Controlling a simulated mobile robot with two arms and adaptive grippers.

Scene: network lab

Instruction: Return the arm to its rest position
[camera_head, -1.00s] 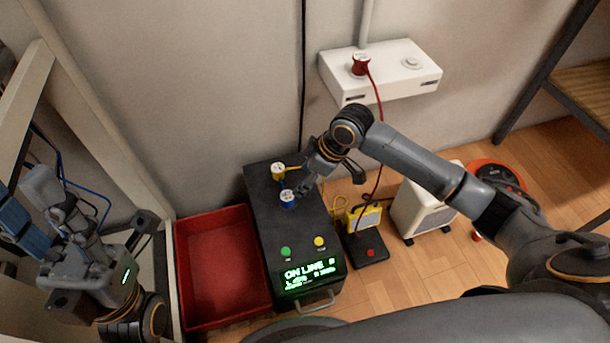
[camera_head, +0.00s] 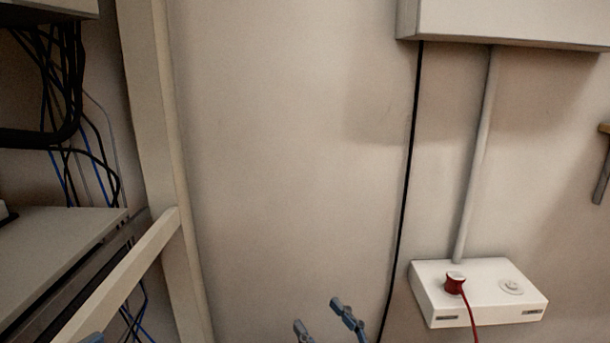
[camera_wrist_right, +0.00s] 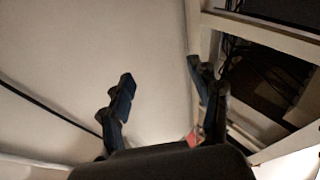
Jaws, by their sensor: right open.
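My right gripper (camera_head: 324,318) shows at the bottom middle of the head view, only its blue-grey fingertips in frame, pointing up in front of the bare wall. In the right wrist view its two dark fingers (camera_wrist_right: 163,90) stand wide apart with nothing between them. It is open and empty. The rest of the right arm is below the head view. A small blue sliver (camera_head: 94,339) at the bottom left edge of the head view may be a tip of my left gripper; too little shows to tell its state.
A white wall box (camera_head: 490,310) with a red plug (camera_head: 455,283) and red cable is at lower right. A pale frame post (camera_head: 160,130) and cabled rack equipment (camera_head: 50,240) stand at left. A black cable (camera_head: 408,180) runs down the wall. The wall between is clear.

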